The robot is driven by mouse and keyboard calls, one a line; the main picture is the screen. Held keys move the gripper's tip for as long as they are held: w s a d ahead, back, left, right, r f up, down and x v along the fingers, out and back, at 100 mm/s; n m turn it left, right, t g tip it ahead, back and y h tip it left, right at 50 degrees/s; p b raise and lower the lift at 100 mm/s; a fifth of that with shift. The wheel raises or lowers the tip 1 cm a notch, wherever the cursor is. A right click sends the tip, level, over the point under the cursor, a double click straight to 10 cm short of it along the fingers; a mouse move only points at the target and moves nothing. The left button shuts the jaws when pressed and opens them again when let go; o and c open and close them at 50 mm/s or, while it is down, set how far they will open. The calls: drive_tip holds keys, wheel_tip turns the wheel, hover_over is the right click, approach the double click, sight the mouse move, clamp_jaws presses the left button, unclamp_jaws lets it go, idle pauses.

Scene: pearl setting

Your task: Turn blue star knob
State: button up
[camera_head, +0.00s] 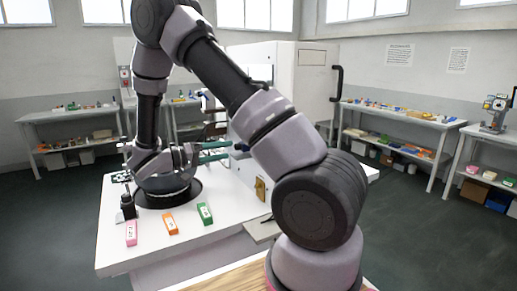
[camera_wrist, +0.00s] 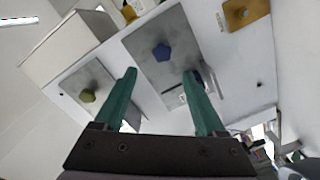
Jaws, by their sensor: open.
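The blue star knob (camera_wrist: 161,51) sits on a grey square plate (camera_wrist: 183,34) on a white panel in the wrist view. My gripper (camera_wrist: 160,73) is open, with its two green fingers apart and nothing between them. In the wrist picture the knob appears between and just beyond the fingertips, but I cannot tell the exact gap. No contact is visible. In the head view my gripper (camera_head: 228,150) points right toward the white machine (camera_head: 297,85). The blue knob cannot be made out there, as my arm covers much of that area.
An olive knob (camera_wrist: 87,95) on another grey plate lies left of the blue one in the wrist view. A brass-coloured plate (camera_wrist: 246,13) is at upper right. Pink (camera_head: 131,233), orange (camera_head: 170,223) and green (camera_head: 205,214) blocks lie on the white table (camera_head: 112,258).

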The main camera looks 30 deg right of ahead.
drive_tip(key=d, duration=1)
drive_tip(key=shift+w+d+f, duration=0.25)
drive_tip(key=shift+d, duration=0.1)
clamp_jaws()
